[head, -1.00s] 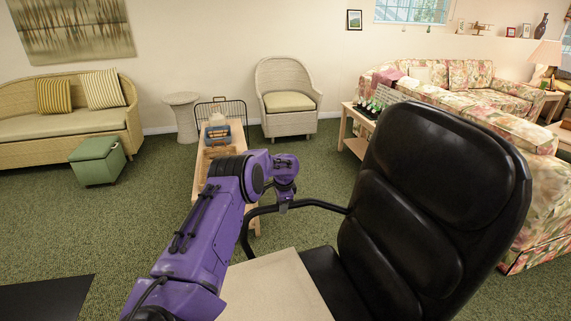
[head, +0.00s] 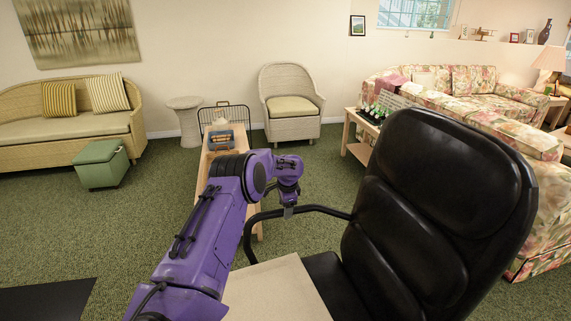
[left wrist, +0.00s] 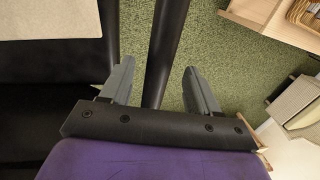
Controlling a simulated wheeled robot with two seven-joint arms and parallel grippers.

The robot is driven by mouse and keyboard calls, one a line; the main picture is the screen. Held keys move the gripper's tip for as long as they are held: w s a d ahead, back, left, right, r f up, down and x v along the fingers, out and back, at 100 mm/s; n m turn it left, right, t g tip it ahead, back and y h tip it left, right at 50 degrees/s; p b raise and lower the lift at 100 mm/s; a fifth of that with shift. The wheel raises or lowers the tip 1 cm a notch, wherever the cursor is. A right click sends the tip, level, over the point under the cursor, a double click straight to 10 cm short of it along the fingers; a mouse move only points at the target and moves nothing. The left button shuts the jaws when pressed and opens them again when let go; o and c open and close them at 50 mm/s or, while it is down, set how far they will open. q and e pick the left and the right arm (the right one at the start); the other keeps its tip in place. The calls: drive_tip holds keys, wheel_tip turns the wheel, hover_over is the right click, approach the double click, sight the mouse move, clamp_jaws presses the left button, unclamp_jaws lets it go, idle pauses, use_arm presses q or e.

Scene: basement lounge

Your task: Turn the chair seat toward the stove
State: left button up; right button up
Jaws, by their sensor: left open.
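The black padded office chair (head: 440,190) stands close in front of me at the right, its tall backrest on the right and its dark seat (head: 335,285) low in the picture. A curved black armrest (head: 322,208) reaches out to its left. My left gripper (head: 289,211) is at this armrest. In the left wrist view my left gripper (left wrist: 159,88) is open, with the black armrest bar (left wrist: 168,40) running between its two fingers. I cannot tell whether either finger touches the bar. I see no stove. My right gripper is not in view.
A beige flat top (head: 275,290) covers part of the chair seat's left side. A wooden bench (head: 199,185) with objects on it stands beyond my arm. A flowered sofa (head: 535,200) is behind the chair at right. Green carpet is open at left.

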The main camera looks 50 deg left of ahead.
use_arm(q)
drive_tip(key=v, duration=0.8)
drive_tip(key=shift+r, duration=0.4)
drive_tip(key=shift+d, duration=0.1)
